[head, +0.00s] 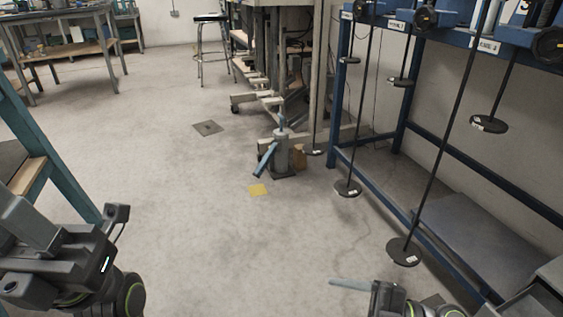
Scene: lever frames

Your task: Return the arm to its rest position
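My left arm's dark grey end (70,262) is at the lower left, above the floor. Its fingertips cannot be made out clearly. My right arm's dark end (390,300) shows at the bottom edge, right of centre, mostly cut off by the frame. A pale blue-grey bar (350,285) extends left from beside it; I cannot tell whether the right gripper touches or holds it. A grey post (282,152) with a slanting blue lever (265,158) stands on the floor near the middle, well away from both arms.
A blue frame (370,177) with hanging rods and round dark discs (404,251) stands at right. A teal-legged bench (62,180) is close at left. The central floor is mostly clear.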

